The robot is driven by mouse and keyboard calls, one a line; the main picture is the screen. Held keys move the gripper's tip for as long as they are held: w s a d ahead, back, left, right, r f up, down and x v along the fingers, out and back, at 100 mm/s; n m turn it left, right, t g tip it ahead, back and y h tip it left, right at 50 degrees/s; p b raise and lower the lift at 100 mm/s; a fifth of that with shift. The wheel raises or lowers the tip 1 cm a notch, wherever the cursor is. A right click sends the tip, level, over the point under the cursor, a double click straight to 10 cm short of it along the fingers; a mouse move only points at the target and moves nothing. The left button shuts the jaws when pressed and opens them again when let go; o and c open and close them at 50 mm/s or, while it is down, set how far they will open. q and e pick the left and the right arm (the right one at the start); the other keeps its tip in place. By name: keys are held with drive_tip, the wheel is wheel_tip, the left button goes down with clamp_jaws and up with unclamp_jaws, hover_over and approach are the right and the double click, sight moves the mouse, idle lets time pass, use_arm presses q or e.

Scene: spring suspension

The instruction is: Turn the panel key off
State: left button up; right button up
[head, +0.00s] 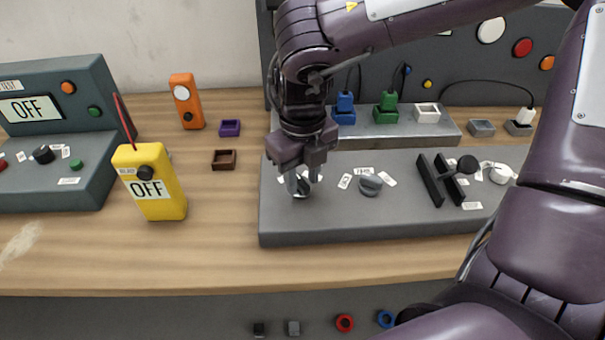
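The fingers stand apart, and I see no clear contact with the key. The gripper body hides part of the key and its labels, so its turn position is unclear. My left gripper is not in view.
A yellow meter reading OFF (150,186) stands on the wooden bench to the left. An orange device (186,102) stands behind.

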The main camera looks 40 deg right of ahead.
sight(303, 182)
drive_tip(key=shift+r, duration=3.9)
